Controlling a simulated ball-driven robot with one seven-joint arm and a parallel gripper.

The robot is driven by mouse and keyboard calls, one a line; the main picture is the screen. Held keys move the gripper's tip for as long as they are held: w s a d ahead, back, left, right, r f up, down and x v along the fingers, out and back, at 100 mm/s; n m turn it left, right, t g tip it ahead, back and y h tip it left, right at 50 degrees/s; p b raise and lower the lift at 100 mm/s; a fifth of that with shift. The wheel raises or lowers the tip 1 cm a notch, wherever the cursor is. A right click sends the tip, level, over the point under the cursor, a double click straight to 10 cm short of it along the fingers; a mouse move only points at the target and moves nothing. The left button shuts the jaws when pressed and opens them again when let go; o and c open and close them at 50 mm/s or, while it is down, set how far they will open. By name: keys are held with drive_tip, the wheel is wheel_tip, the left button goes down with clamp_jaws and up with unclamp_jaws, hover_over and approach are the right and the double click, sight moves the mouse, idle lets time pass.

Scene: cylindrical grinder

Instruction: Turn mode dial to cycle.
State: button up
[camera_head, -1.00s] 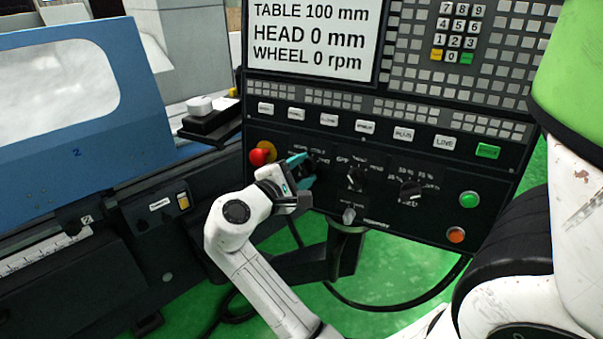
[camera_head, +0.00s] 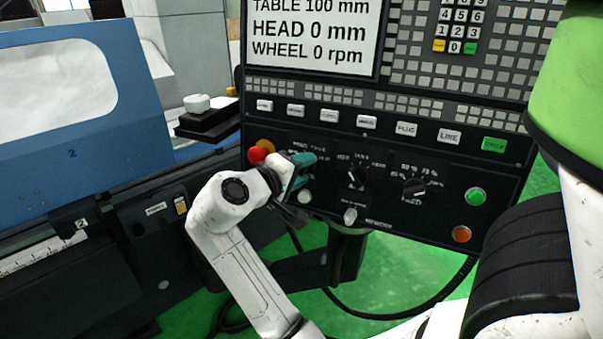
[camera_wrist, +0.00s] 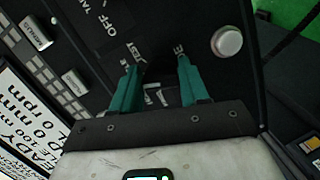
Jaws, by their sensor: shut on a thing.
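The black control panel (camera_head: 400,213) carries a row of dials. My gripper (camera_head: 307,162) is at the leftmost dial position, and its teal fingers cover that dial in the head view. In the wrist view, my gripper's teal fingers (camera_wrist: 158,66) are shut on a dark knob, the mode dial (camera_wrist: 160,70), which sits in shadow between them. Parts of printed labels show around it, but the dial's pointer direction cannot be read. In the row of label lamps above, the rightmost, CYCLE (camera_head: 494,145), is green; the others are whitish.
A red mushroom button (camera_head: 257,154) is close left of my gripper. Two more dials (camera_head: 357,176) (camera_head: 413,186) and a silver knob (camera_head: 350,215) are to the right.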

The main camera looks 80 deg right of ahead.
drive_tip(key=shift+f+m, duration=0.1)
drive_tip(key=shift+m, duration=0.2)
idle(0.4)
drive_tip(key=o, duration=1)
drive_tip(key=shift+o, duration=0.2)
drive_tip(key=b+v, duration=0.1)
drive_tip(key=v, duration=1)
drive_tip(key=shift+b, duration=0.35)
drive_tip(key=shift+s+d, duration=0.1)
